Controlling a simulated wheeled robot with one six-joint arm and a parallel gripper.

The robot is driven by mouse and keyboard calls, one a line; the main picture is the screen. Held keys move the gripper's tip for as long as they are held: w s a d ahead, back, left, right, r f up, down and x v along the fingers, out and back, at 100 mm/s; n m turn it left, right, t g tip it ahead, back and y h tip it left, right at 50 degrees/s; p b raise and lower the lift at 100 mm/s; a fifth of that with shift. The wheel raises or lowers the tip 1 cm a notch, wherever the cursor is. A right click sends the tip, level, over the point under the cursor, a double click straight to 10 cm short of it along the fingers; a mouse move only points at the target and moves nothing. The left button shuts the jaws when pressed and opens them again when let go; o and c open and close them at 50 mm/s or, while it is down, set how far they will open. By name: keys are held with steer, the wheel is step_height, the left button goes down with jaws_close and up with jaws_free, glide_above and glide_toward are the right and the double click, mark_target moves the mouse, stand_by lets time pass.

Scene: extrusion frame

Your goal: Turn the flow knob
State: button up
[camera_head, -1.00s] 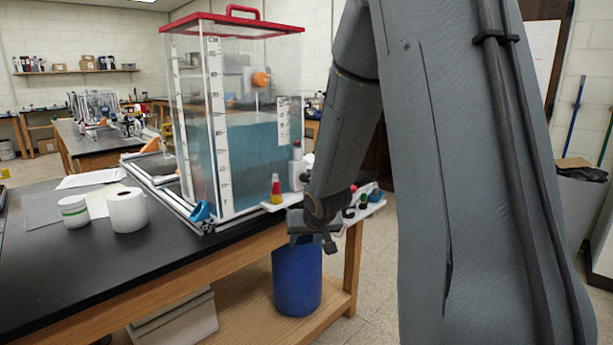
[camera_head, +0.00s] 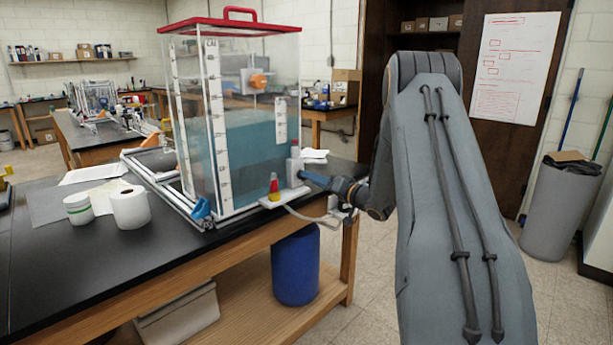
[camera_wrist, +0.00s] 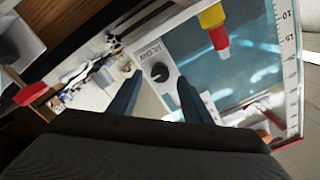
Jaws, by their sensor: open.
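The flow knob (camera_wrist: 160,72) is a small round black knob on a white panel (camera_wrist: 150,55) lettered FLOW. In the wrist view it lies between my open fingers, beyond their tips; I cannot tell the exact gap. In the head view the white box (camera_head: 295,170) stands at the tank's right front corner, and the knob itself is not visible there. My gripper (camera_head: 308,178) is open and points left at this box from the right, very close to it. It also shows in the wrist view (camera_wrist: 159,78) with both fingers apart and nothing held.
The clear tank (camera_head: 240,110) with blue water and a red lid stands left of the box. A red and yellow bottle (camera_head: 273,187) stands close in front. A paper roll (camera_head: 130,207) is further left on the black bench. A blue drum (camera_head: 295,265) stands below.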

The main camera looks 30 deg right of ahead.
steer(key=shift+p+x, duration=0.35)
steer(key=shift+x, duration=1.8)
steer(key=shift+c, duration=0.6)
steer(key=c, duration=1)
steer(key=shift+o, duration=0.2)
steer(key=shift+n, duration=0.4)
steer(key=n+b, duration=1.9)
steer(key=n, duration=0.6)
steer(key=shift+f, duration=0.1)
